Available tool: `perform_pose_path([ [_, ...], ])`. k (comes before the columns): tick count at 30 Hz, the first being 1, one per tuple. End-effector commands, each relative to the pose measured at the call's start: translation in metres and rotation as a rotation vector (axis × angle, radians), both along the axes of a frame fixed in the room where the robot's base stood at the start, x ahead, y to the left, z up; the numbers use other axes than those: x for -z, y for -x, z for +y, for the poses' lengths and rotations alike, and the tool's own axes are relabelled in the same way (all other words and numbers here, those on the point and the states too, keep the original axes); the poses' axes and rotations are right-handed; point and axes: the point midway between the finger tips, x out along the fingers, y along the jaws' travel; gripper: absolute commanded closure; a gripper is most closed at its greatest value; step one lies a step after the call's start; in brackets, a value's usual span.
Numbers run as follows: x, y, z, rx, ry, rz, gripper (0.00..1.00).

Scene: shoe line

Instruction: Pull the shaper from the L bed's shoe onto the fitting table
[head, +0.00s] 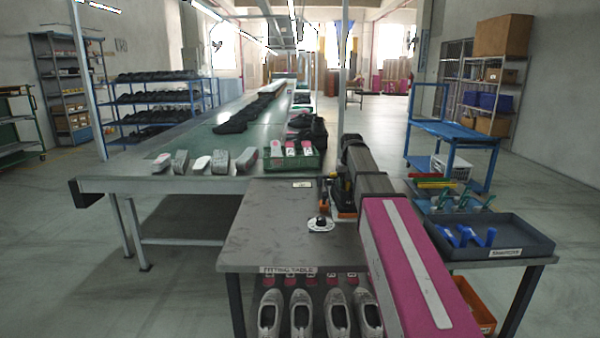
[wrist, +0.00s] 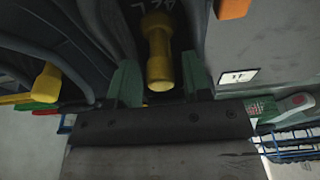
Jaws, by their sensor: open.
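In the wrist view a yellow shaper (wrist: 159,50) stands out of a dark shoe whose inside shows the letter L. My gripper (wrist: 160,80) is open, with one green finger on each side of the shaper's knobbed end. A small gap shows beside the knob, and I cannot tell whether either finger touches it. The fitting table (head: 270,222) is in the middle of the head view, its name on the front edge. My arm reaches over its right part and hides most of the bed and shoe there.
Another yellow shaper end (wrist: 47,82) shows at left in the wrist view. A dark tray (head: 530,240) with blue pieces (head: 465,237) lies right of my arm. A round white-and-black item (head: 320,224) sits on the fitting table. The table's left part is bare. Pale shoes (head: 302,312) stand below.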

Motion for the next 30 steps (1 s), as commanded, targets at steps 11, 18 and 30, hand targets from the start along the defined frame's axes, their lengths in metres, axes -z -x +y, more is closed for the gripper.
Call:
perform_pose_path([
  [11,0.000,0.000,0.000,0.000,0.000,0.000,0.48],
  [18,0.000,0.000,0.000,0.000,0.000,0.000,0.44],
  [30,-0.023,0.000,0.000,0.000,0.000,-0.001,0.44],
])
